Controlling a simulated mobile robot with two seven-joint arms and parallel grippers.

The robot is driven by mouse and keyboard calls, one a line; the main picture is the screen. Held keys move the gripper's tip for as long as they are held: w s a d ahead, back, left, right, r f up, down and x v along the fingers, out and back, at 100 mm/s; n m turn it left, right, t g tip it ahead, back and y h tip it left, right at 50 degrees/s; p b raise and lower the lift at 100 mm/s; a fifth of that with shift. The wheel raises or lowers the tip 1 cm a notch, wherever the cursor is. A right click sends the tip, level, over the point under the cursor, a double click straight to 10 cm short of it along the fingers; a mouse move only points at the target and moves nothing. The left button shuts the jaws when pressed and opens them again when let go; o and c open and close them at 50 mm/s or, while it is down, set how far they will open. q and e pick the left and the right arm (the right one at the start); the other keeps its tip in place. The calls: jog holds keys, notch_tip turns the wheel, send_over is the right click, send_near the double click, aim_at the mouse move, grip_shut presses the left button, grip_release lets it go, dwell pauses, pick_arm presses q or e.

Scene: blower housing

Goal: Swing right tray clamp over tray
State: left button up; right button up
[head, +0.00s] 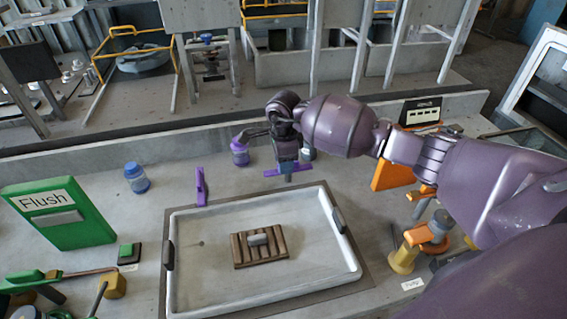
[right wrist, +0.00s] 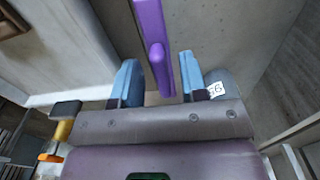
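The right tray clamp (head: 274,173) is a purple bar lying crosswise just behind the tray's back edge. In the right wrist view the purple bar (right wrist: 148,18), with a rounded knob, runs between the blue fingertips of my right gripper (right wrist: 157,78). The fingers are apart, with gaps beside the bar. In the head view my right gripper (head: 290,172) is over the clamp and partly hides it. The pale tray (head: 205,285) lies flat with black side handles. Another purple clamp (head: 200,187) stands upright near its back left corner. My left gripper is not in view.
A slatted brown block (head: 275,255) lies in the tray. A green "Flush" panel (head: 60,212) and blue jar (head: 136,178) are to the left. A purple-topped jar (head: 239,153) stands behind. An orange stand (head: 392,175) and yellow post (head: 403,259) are at right.

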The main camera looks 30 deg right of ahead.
jog(key=shift+f, duration=0.4)
grip_shut()
